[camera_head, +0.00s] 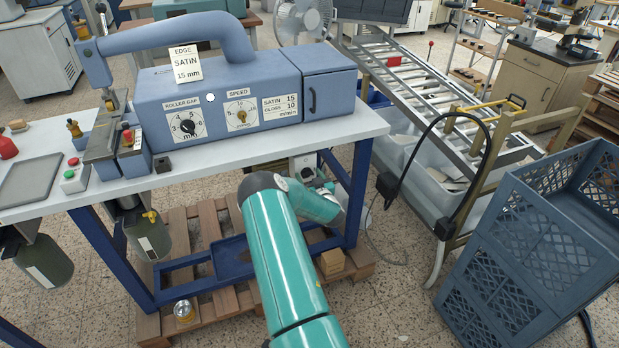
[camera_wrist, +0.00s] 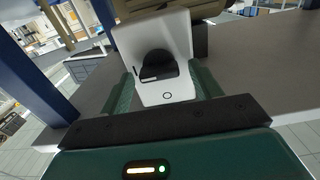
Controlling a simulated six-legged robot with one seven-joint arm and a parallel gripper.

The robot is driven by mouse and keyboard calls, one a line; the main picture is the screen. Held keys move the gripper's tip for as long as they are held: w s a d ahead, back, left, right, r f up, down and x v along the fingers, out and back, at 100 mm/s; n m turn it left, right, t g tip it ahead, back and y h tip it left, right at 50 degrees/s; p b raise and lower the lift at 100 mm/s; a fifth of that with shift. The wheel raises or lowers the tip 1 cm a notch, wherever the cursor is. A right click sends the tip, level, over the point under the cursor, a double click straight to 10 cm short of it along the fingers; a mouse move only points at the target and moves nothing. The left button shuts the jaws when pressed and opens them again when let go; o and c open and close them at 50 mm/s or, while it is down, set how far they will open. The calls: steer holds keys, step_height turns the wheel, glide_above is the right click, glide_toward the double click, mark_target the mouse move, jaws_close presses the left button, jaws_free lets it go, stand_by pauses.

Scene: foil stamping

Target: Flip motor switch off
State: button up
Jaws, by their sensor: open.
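The motor switch shows in the wrist view as a white box with a round black knob (camera_wrist: 157,66) and a small circle mark below the knob. Which way the knob is set I cannot tell. My gripper (camera_wrist: 163,88) is open, with its dark green fingers to the left and right of the white box. Whether they touch it I cannot tell. In the head view my teal arm reaches below the right part of the white tabletop (camera_head: 220,160); my fingertips are not clear there.
The blue machine (camera_head: 215,110) with dials and an "EDGE SATIN 15 mm" card (camera_head: 187,66) stands on the table. Blue table legs (camera_head: 360,190) are close to my arm. A roller conveyor (camera_head: 430,90) and a blue slatted crate (camera_head: 530,250) stand to the right.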

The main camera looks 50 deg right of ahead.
steer(key=c, duration=1)
steer(key=shift+n, duration=0.4)
steer(key=n, duration=0.4)
steer(key=shift+a, duration=0.15)
steer(key=n, duration=0.4)
steer(key=shift+w+f+n, duration=0.1)
steer(key=shift+n, duration=0.3)
steer(key=n, duration=0.4)
steer(key=shift+a+f+n, duration=0.1)
steer(key=shift+n, duration=0.2)
steer(key=shift+f+n, duration=0.1)
steer(key=shift+n, duration=1.8)
